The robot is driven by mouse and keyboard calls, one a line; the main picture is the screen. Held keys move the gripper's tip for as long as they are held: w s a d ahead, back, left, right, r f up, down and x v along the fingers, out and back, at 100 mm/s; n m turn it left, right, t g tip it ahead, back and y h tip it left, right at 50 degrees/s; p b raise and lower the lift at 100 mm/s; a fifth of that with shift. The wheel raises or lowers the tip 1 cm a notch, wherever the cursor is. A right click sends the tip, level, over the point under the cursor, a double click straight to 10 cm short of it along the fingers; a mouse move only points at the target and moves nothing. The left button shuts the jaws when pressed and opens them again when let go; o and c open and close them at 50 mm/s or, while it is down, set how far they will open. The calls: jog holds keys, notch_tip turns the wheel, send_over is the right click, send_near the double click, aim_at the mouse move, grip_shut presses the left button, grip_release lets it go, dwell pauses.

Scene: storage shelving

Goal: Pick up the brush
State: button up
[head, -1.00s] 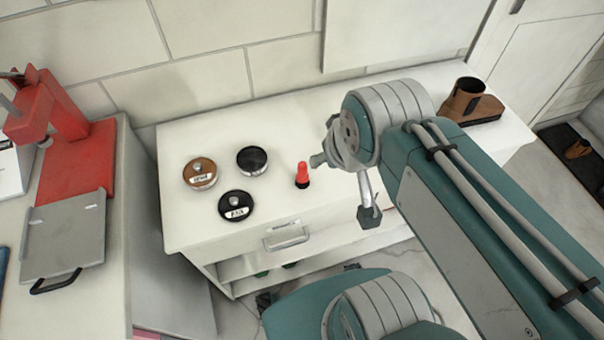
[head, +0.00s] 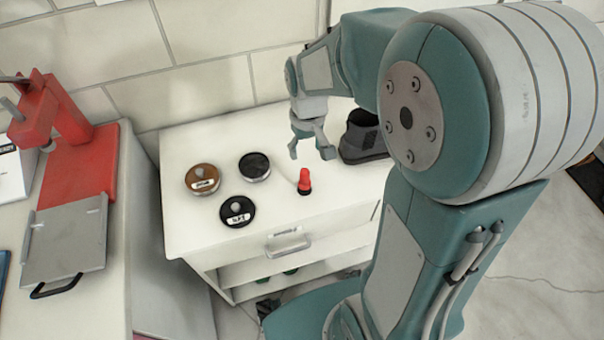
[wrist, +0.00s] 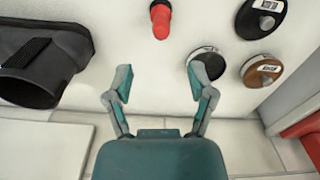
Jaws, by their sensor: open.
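The brush (head: 304,181) has a red handle and a dark lower end, and stands upright on the white cabinet top. In the wrist view its red handle (wrist: 160,22) is near the top edge, centred between the finger lines. My gripper (head: 311,150) points down above the cabinet, behind the brush as seen from the head. Its two fingers are spread with nothing between them. In the wrist view the gripper (wrist: 161,82) is open, with the brush ahead of the fingertips and apart from them.
Black tins (head: 254,166) (head: 237,212) and a brown tin (head: 202,178) stand left of the brush. A dark grey shoe (head: 363,138) stands to its right. A white cabinet (head: 190,235) bears them. A red press (head: 85,165) stands on the left counter.

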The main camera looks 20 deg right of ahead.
aim_at(305, 178)
jog(key=shift+w+f, duration=0.25)
jog(key=shift+f, duration=0.5)
notch_tip(305, 178, down, 10)
jog(key=shift+s+a+f, duration=0.1)
jog(key=shift+s, duration=0.05)
grip_shut()
